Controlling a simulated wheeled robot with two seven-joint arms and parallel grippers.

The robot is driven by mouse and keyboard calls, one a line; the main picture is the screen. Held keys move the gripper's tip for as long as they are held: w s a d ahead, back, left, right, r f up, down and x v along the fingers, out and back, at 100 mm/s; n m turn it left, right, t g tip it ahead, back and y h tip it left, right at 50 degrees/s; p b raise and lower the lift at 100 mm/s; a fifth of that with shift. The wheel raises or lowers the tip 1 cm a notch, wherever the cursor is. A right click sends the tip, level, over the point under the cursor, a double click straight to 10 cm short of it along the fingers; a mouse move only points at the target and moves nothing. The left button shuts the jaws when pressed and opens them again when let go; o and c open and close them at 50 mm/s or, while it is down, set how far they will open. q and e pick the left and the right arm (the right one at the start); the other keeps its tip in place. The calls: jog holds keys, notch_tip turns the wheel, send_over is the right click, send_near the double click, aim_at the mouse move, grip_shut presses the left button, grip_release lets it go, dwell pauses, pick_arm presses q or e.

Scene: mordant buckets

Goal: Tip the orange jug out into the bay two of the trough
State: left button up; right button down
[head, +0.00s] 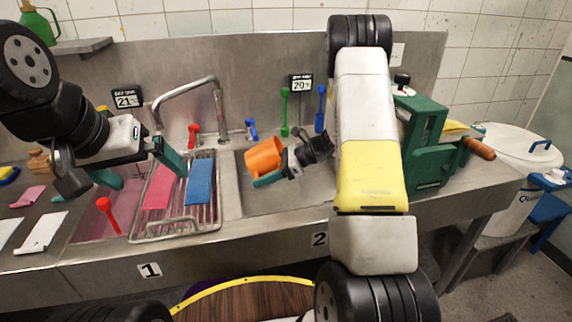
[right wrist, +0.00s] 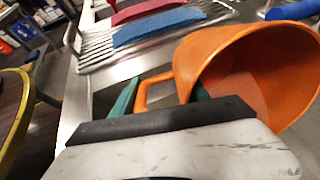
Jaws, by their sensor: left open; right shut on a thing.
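The orange jug (head: 264,157) hangs tilted over bay two of the trough (head: 292,204), above its left part. My right gripper (head: 268,178) is shut on the jug; the right wrist view shows the jug (right wrist: 262,75) with its handle by the green fingers. Its wide mouth faces the upper right there, and its inside shows; I cannot tell whether it holds liquid. No stream shows. Bay two is marked by a "2" plate (head: 319,239), and my right arm hides its right part. My left gripper (head: 142,170) is open and empty above bay one (head: 88,228).
A wire rack (head: 176,222) with a pink cloth (head: 158,186) and a blue cloth (head: 199,182) lies left of bay two. A bent tap (head: 188,88) rises behind. A red-handled tool (head: 107,212) stands in pink bay one. A green machine (head: 432,150) stands right.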

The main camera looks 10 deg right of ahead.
aim_at(272, 163)
jog(key=shift+d+r+y+p, duration=0.2)
jog(key=shift+r+y+p, duration=0.3)
jog(key=shift+r+y, duration=0.35)
dwell(1.9)
jog(key=shift+s+d+r+y, duration=0.1)
jog(key=shift+d+r+y, duration=0.1)
jog(key=shift+r, duration=0.3)
jog(key=shift+w+d+r+y, duration=0.15)
jog(key=shift+r+y, duration=0.1)
jog(key=shift+r, duration=0.3)
jog(key=shift+s+d+r+y, duration=0.15)
jog(key=shift+r+y, duration=0.05)
jog(key=shift+r, duration=0.3)
jog(key=shift+d+r+p, duration=0.15)
jog(key=shift+r+p, duration=0.2)
jog(key=shift+r, duration=0.25)
jog(key=shift+d+r, duration=0.1)
jog(key=shift+r, duration=0.3)
jog(key=shift+d+r+y, duration=0.1)
jog(key=shift+r+y, duration=0.15)
jog(key=shift+y, duration=0.05)
jog(key=shift+f, duration=0.25)
jog(key=shift+s+d+f+t+y+p, duration=0.1)
jog(key=shift+d+f+t+y+p, duration=0.1)
jog(key=shift+f+y, duration=0.4)
jog(key=shift+d+f+t+y+p, duration=0.15)
jog(key=shift+f+t+y, duration=0.05)
jog(key=shift+f, duration=0.65)
